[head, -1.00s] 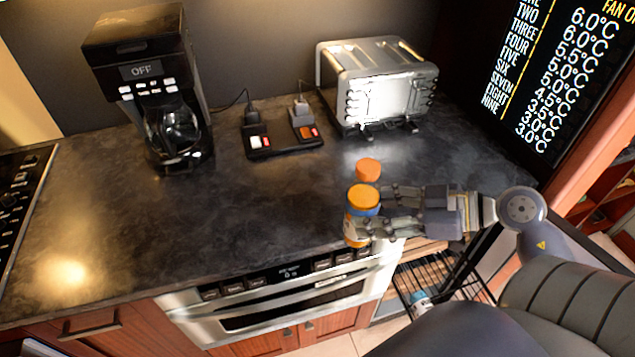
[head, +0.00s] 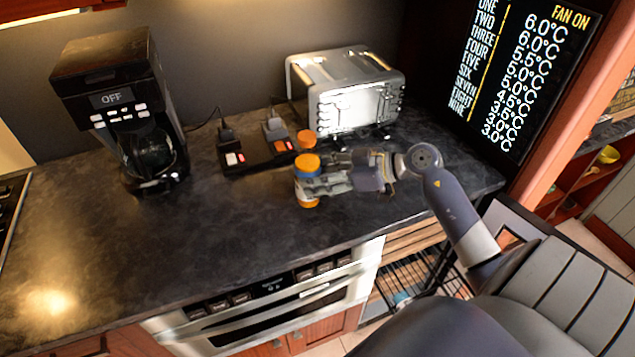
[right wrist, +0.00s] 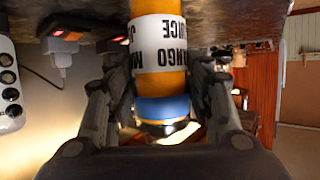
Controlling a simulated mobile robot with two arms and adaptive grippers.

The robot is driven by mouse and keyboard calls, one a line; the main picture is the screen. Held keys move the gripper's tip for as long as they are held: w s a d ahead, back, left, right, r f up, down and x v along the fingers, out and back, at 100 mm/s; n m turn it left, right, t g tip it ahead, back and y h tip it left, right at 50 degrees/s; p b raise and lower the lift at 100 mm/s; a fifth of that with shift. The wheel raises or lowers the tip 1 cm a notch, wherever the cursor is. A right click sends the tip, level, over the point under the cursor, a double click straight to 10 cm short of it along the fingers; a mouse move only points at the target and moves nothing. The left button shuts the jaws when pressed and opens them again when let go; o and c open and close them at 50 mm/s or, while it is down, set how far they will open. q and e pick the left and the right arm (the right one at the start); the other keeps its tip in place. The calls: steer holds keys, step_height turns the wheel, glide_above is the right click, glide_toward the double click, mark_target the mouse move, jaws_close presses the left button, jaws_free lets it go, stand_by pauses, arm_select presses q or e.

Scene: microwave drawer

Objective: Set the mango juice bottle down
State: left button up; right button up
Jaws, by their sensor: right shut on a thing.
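The mango juice bottle (head: 307,165) shows an orange cap and an orange lower part in the head view. In the right wrist view the bottle (right wrist: 160,50) has a white "MANGO JUICE" label and a blue band (right wrist: 163,109), and the picture is upside down. My right gripper (head: 318,182) is shut on the bottle, its fingers on both sides of it. The bottle looks roughly upright over the dark countertop (head: 225,235). I cannot tell whether its base touches the counter. My left gripper is not in view.
Another orange-topped item (head: 306,139) stands just behind the bottle. A power strip (head: 250,160) lies behind to the left, a silver toaster (head: 345,95) behind to the right. A coffee maker (head: 125,110) stands at the left. The counter left of the bottle is clear.

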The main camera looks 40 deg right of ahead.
steer(key=shift+a+f, duration=0.1)
steer(key=shift+f, duration=1.3)
steer(key=o, duration=1.3)
steer(key=shift+s+f, duration=0.1)
steer(key=b+v, duration=0.2)
steer(key=v, duration=1)
